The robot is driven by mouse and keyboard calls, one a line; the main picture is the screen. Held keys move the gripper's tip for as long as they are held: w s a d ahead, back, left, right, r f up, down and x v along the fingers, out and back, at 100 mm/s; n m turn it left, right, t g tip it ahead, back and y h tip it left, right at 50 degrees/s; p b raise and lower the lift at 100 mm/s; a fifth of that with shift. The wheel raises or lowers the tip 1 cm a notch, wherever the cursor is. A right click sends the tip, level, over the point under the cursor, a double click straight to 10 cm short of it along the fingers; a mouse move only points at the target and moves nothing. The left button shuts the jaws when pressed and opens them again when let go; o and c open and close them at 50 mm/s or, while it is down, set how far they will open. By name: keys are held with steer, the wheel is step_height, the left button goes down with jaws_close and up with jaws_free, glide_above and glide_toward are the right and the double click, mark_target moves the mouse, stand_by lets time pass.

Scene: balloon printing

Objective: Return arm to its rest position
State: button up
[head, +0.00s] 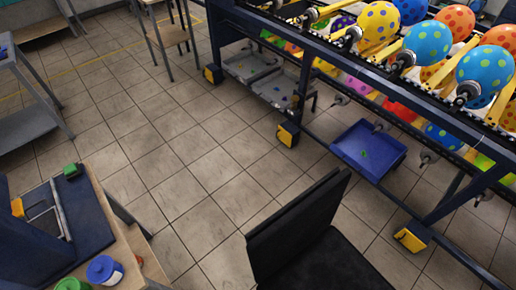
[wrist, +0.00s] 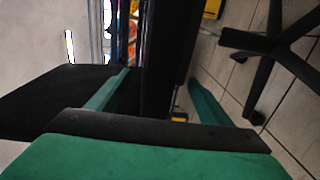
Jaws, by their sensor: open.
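My gripper (wrist: 159,78) shows in the wrist view, with one green finger at left and one at right. The fingers are spread apart with nothing held between them. A broad green and black part of my gripper fills the bottom of this view. A dark upright panel stands beyond the fingers, and its distance from them is hard to judge. My gripper and arm do not show clearly in the head view.
A black chair (head: 298,225) stands at the front centre. A balloon printing machine (head: 330,75) runs along the right, with a blue bin (head: 368,152) beneath. A wooden table (head: 112,225) bears paint cans (head: 104,270) at lower left. The tiled floor (head: 190,160) between is clear.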

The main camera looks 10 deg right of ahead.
steer(key=shift+x, duration=2.6)
steer(key=shift+w, duration=0.15)
steer(key=shift+a, duration=0.2)
steer(key=shift+s+v, duration=0.2)
steer(key=shift+v, duration=2.9)
steer(key=shift+s+d, duration=0.1)
steer(key=shift+d, duration=0.2)
